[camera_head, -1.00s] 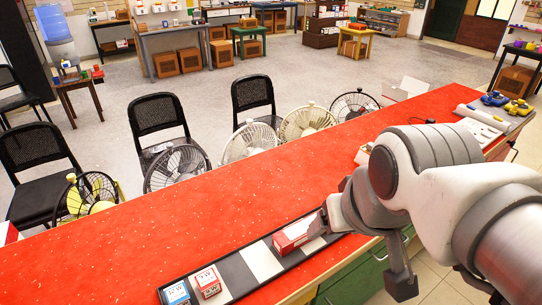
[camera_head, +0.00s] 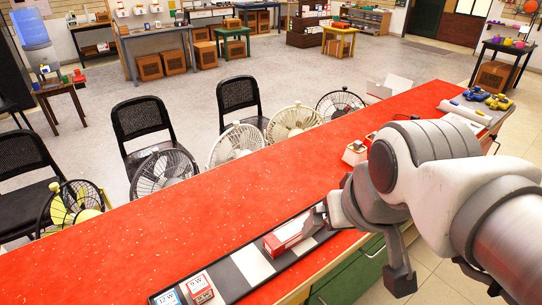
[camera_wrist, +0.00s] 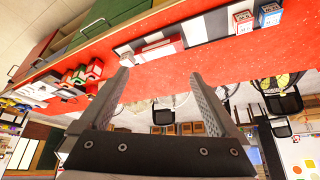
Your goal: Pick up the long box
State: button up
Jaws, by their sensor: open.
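The long box (camera_head: 290,235), red and white, lies on a long dark tray (camera_head: 228,276) with pale panels on the red counter. It also shows in the wrist view (camera_wrist: 165,47), beyond my fingertips. My gripper (camera_wrist: 158,76) is open, with its two fingers spread and nothing between them. In the head view my gripper (camera_head: 322,210) is mostly hidden behind my wrist, close to the right end of the long box; I cannot tell if it touches.
A red-and-white small box (camera_head: 199,288) and a blue-and-white small box (camera_head: 165,298) stand at the tray's left end. More small boxes (camera_head: 355,152) are near my arm. Fans (camera_head: 163,172) and chairs (camera_head: 142,122) line the far side. The counter's left part is clear.

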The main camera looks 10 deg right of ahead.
jog(key=w+m+g+p, duration=0.1)
jog(key=w+m, duration=0.2)
jog(key=w, duration=0.3)
jog(key=m+g+p, duration=0.3)
jog(key=m+g, duration=0.2)
jog(key=m, duration=0.4)
send_over(296, 226)
notch_tip(296, 226, down, 12)
jog(key=f, duration=0.1)
notch_tip(296, 226, down, 12)
jog(key=shift+a+r, duration=0.1)
jog(key=shift+r, duration=0.1)
jog(key=shift+f, duration=2.7)
jog(key=shift+d, duration=0.2)
jog(key=shift+r, duration=0.1)
grip_shut()
